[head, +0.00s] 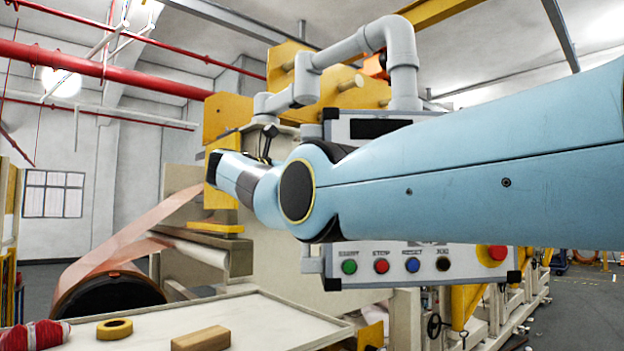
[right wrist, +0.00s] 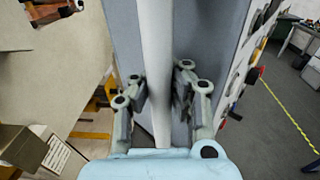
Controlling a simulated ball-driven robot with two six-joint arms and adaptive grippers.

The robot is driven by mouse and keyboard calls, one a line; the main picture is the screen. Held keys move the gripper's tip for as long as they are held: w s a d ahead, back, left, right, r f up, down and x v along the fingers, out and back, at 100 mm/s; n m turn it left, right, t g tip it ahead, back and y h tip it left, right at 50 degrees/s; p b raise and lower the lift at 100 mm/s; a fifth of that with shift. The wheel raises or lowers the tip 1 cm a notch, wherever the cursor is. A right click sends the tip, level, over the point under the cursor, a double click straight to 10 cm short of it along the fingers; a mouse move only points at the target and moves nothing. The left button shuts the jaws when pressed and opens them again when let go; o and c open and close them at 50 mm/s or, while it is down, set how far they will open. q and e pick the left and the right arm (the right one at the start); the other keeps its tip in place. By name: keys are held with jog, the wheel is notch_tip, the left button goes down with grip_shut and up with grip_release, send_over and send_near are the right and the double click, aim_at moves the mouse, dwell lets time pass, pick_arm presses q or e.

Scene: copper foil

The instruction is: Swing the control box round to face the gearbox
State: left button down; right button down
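The control box (head: 430,264) hangs from a grey jointed pipe arm (head: 400,70) in the head view. Its panel carries green, red, blue and black buttons and a large red stop knob, and faces me. My right arm crosses in front and hides its middle. In the right wrist view, a pale upright handle bar (right wrist: 154,60) runs along the box's grey side (right wrist: 215,40). My right gripper (right wrist: 160,88) has its fingers close on both sides of the bar and appears shut on it. My left gripper is out of view. I cannot pick out the gearbox for certain.
A pale tray table (head: 270,318) at front left holds a wooden block (head: 201,339), a yellow ring (head: 114,328) and a red spool (head: 35,335). Copper foil (head: 140,230) runs to a dark roll behind it. Yellow machine frames stand behind the box. Open floor lies at right.

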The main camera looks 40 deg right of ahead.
jog(key=shift+w+a+r, duration=0.15)
jog(key=shift+a, duration=0.1)
jog(key=c, duration=1.2)
grip_release()
jog(key=shift+w+a, duration=0.25)
jog(key=shift+a, duration=0.2)
jog(key=shift+o, duration=0.2)
jog(key=s+a, duration=0.2)
jog(key=a, duration=0.9)
jog(key=shift+a, duration=0.4)
jog(key=shift+c, duration=0.2)
